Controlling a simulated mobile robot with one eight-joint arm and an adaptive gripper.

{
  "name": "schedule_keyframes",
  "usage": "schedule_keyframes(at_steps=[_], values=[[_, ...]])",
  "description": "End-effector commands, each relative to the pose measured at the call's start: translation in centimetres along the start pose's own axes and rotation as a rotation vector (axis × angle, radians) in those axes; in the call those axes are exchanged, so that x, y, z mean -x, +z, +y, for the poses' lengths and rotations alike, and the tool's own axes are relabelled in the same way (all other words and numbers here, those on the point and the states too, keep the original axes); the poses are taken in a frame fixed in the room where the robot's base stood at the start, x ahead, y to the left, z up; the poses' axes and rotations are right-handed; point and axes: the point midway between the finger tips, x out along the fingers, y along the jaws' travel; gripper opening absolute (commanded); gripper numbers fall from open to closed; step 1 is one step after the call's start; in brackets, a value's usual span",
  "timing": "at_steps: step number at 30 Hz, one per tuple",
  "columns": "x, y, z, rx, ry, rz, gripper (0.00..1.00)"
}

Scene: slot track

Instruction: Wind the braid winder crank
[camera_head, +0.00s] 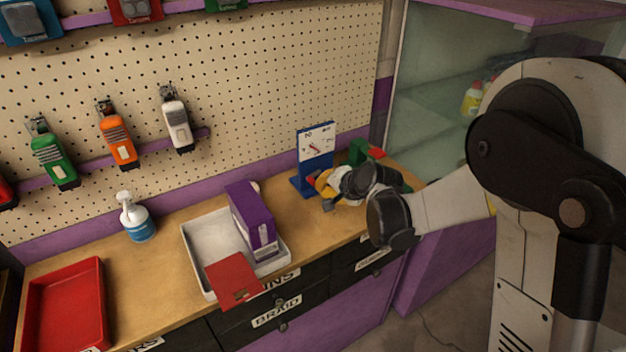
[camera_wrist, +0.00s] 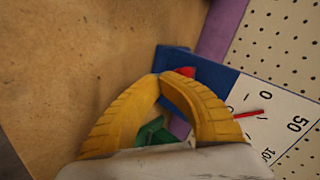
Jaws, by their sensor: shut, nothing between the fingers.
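My gripper (camera_head: 324,184) is low over the right part of the bench in the head view, beside a blue stand (camera_head: 317,172) with a white dial panel (camera_head: 317,143). In the wrist view its yellow fingers (camera_wrist: 160,76) meet at the tips, with nothing between them. The tips are over or against the blue base (camera_wrist: 205,72); I cannot tell whether they touch it. A small red part (camera_wrist: 185,72) shows right beside the tips. A green part (camera_wrist: 152,132) shows between the fingers, partly hidden. I cannot make out a crank handle clearly.
A white tray (camera_head: 200,245) holds a purple box (camera_head: 252,215) and a red piece (camera_head: 232,280). A pump bottle (camera_head: 136,218) and a red tray (camera_head: 65,305) stand farther left. Clippers hang on the pegboard (camera_head: 270,80). A glass cabinet (camera_head: 430,100) stands at right.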

Motion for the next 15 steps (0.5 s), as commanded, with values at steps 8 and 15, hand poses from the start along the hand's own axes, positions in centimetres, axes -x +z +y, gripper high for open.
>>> schedule_keyframes(at_steps=[8,15], values=[[-0.22,-0.13,-0.22,-0.001,-0.003,0.002,0.0],[-0.87,-0.35,-0.67,-0.001,-0.003,0.003,0.0]])
